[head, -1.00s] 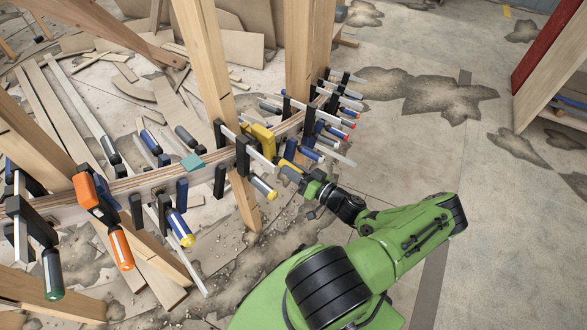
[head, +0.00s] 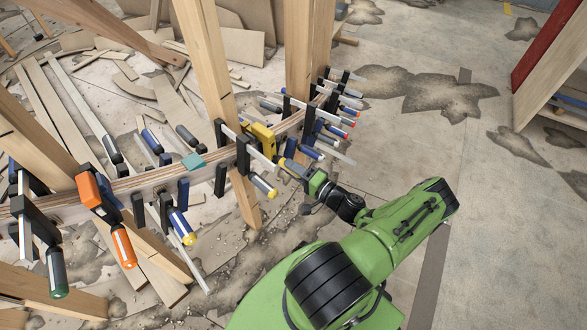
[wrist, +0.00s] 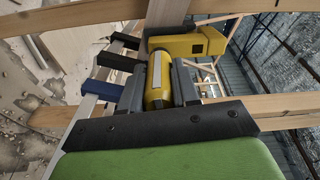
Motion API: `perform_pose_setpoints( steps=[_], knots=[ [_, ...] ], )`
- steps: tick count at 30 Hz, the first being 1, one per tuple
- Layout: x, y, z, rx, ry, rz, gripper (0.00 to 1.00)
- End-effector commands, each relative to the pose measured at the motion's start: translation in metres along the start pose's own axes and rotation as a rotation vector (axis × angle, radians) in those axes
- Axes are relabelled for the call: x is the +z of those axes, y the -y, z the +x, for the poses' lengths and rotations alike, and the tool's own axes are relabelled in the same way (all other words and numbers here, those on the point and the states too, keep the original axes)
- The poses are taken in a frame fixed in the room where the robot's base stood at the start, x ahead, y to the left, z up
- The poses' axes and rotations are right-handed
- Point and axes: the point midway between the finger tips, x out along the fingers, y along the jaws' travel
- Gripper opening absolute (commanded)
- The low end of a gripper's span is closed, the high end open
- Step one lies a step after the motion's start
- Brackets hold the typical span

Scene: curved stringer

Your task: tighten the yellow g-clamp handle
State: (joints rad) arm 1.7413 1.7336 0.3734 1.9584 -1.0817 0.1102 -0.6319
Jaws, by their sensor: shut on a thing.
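The yellow g-clamp (head: 263,137) sits on the curved laminated wood strip, just right of the front wooden post. Its yellow frame (wrist: 190,44) shows at the top of the wrist view. Its handle (wrist: 158,80), yellow with a pale stripe, runs down between my fingers. My gripper (wrist: 160,88) is shut on this handle, with a dark finger on each side. In the head view my gripper (head: 290,168) reaches the clamp from the lower right and hides most of the handle.
A bar clamp with a yellow-ended handle (head: 262,185) hangs close to the left of my gripper. Several blue-handled clamps (head: 313,152) crowd the strip on the right. An orange clamp (head: 89,190) is far left. Wooden posts (head: 204,60) stand behind. The floor at right is clear.

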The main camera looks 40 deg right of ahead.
Motion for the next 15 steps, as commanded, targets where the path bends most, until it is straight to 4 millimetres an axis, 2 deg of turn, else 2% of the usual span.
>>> perform_pose_setpoints(
  steps=[15],
  knots=[
    [0.0002, -0.0005, 0.0, 0.001, 0.0, 0.49, 0.0]
  ],
)
